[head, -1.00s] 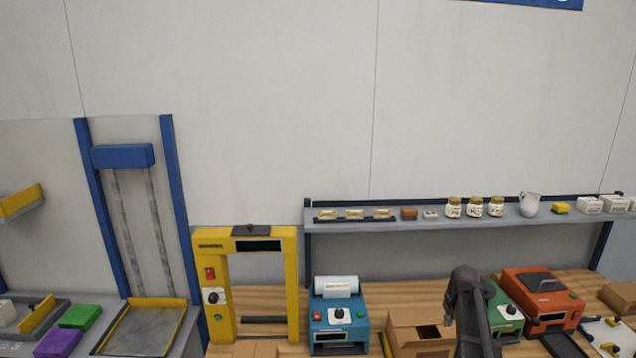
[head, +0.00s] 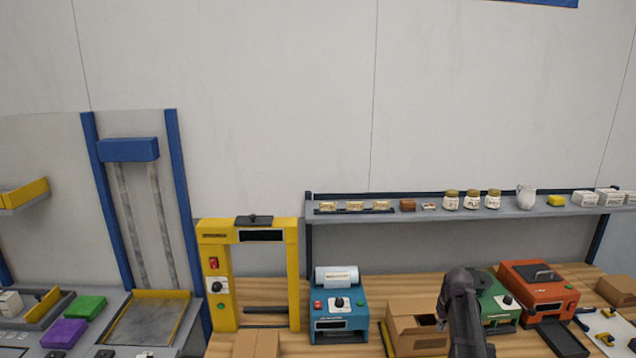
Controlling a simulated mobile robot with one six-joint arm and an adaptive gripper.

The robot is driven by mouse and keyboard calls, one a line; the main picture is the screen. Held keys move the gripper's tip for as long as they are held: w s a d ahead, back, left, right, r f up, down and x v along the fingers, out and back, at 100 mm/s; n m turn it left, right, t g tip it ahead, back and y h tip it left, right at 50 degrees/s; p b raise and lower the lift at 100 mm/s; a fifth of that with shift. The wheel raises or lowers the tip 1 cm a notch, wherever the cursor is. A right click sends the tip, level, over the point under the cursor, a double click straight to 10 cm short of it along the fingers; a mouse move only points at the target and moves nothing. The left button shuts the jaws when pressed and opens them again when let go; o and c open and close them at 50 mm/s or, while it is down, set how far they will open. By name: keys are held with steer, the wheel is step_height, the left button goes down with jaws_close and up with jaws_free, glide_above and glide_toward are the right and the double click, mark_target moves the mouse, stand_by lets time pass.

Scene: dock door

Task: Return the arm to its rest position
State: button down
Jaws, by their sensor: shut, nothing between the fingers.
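Part of my dark grey arm shows at the bottom of the head view, right of centre, in front of the wooden bench (head: 385,285). It stands between an open cardboard box (head: 405,338) and a green machine (head: 497,303), and hides part of each. My gripper is not in view, so what it is near cannot be seen.
A yellow frame machine (head: 220,290), a blue label machine (head: 340,312) and an orange machine (head: 535,285) stand on the bench. A shelf (head: 420,213) with jars and a jug runs above. A blue-framed lift (head: 128,150) is at left.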

steer(key=s+a+f+g+b, duration=0.1)
steer(key=s+a+f+b, duration=0.5)
steer(key=s+a, duration=0.3)
steer(key=s+a+f+g+b, duration=0.1)
steer(key=s+a+f+b, duration=0.6)
steer(key=s+a, duration=0.3)
steer(key=shift+a+f+b, duration=0.15)
steer(key=shift+f+b, duration=0.15)
steer(key=shift+f, duration=0.3)
steer(key=shift+s, duration=0.1)
